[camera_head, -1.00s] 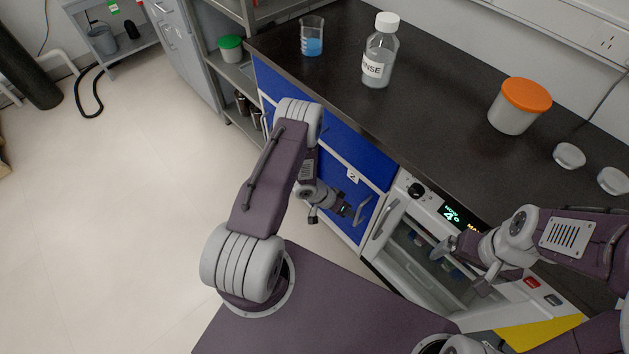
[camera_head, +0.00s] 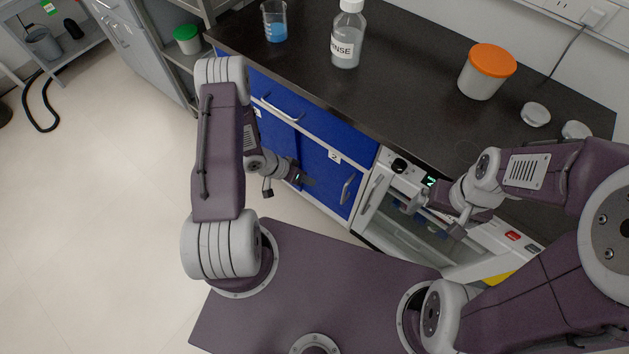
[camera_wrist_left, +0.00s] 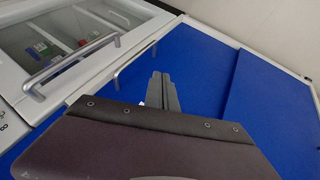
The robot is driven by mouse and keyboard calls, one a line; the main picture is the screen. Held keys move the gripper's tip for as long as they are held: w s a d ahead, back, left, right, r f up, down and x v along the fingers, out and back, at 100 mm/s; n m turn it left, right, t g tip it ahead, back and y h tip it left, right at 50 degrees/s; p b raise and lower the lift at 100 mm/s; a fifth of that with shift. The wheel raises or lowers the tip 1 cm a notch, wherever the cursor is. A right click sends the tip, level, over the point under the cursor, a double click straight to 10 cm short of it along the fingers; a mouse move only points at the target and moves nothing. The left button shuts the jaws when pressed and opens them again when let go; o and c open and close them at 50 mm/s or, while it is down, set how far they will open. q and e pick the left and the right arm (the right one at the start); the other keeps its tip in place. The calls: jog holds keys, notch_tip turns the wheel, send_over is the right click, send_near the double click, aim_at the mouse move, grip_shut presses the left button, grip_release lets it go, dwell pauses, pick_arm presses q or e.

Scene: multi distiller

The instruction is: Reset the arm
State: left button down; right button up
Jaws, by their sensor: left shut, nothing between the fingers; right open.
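My left gripper (camera_head: 303,180) is in front of the blue cabinet doors, below the bench top. In the left wrist view its two fingers (camera_wrist_left: 161,92) lie together, shut with nothing between them, with blue panel behind. My right gripper (camera_head: 436,212) is at the front of the white appliance, near its glass door and below the display. It is small in the head view and its fingertips are partly hard to make out. It is open, and I see nothing held in it.
The black bench top (camera_head: 420,100) carries a blue-liquid beaker (camera_head: 275,28), a rinse bottle (camera_head: 346,38), an orange-lidded tub (camera_head: 485,74) and two small white lids (camera_head: 536,115). The white appliance (camera_head: 385,215) stands under it, right of the blue cabinet (camera_head: 322,160). Floor (camera_head: 100,200) at left is clear.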

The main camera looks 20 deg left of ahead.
pick_arm(q)
jog(key=shift+d+r, duration=0.1)
jog(key=w+a+r+n+y, duration=0.1)
jog(key=a+r+y, duration=0.2)
jog(key=r, duration=0.4)
jog(key=a+r+y, duration=0.4)
jog(key=r, duration=0.3)
jog(key=s+d+r+n+g+p, duration=0.25)
jog(key=s+d+r, duration=0.45)
jog(key=s+r, duration=0.45)
notch_tip(320, 180, up, 10)
jog(key=p, duration=0.9)
jog(key=shift+a+f+h+p, duration=0.2)
jog(key=shift+a+h+p, duration=0.2)
